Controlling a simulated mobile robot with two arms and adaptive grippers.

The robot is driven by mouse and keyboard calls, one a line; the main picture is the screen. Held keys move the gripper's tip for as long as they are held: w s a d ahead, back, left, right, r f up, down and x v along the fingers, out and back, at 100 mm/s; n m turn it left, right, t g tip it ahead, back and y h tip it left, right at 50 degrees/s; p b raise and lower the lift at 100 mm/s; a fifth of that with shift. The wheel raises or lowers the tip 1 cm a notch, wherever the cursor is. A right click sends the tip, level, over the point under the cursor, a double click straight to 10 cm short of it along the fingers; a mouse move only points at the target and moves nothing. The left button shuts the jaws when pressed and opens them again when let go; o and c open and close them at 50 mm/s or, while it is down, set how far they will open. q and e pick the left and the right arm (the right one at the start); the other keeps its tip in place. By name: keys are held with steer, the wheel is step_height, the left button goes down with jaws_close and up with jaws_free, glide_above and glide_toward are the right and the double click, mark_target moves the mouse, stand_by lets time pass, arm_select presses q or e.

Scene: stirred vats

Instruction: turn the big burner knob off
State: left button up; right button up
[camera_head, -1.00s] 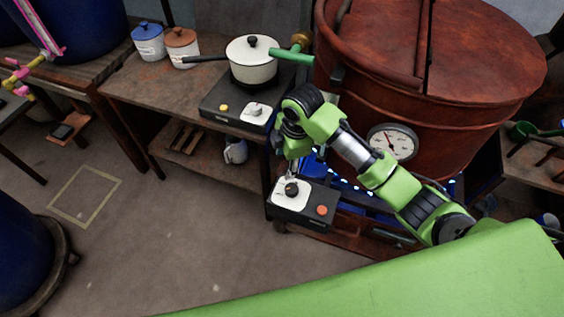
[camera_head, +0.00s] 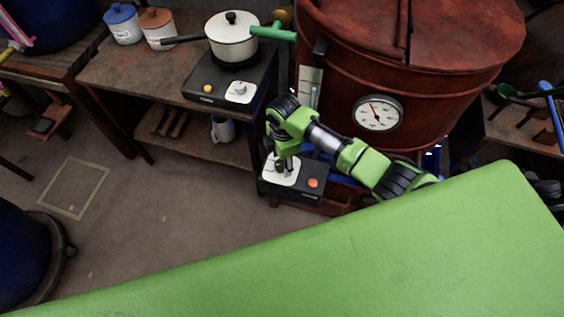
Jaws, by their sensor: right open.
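The big burner's control box (camera_head: 304,192) is black, with a white plate (camera_head: 272,177) and an orange-red button (camera_head: 313,183). It stands low in front of the red-brown vat (camera_head: 440,62). The dark big burner knob (camera_head: 279,166) sits on the white plate and is partly hidden by my gripper. My right gripper (camera_head: 286,167) points down at the knob, its jaws open. Whether its fingers touch the knob or straddle it I cannot tell. Blue light (camera_head: 433,157) shows under the vat, mostly hidden by my arm. My left gripper is out of view.
A wooden table (camera_head: 150,72) at the left holds a white pot (camera_head: 233,37) on a small black hotplate (camera_head: 200,90), plus two lidded jars. A round gauge (camera_head: 378,113) is on the vat. A blue barrel (camera_head: 22,255) stands at the lower left. The floor between is clear.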

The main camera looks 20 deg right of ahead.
steer(key=shift+f, duration=0.7)
steer(key=c, duration=1.1)
steer(key=shift+r, duration=0.1)
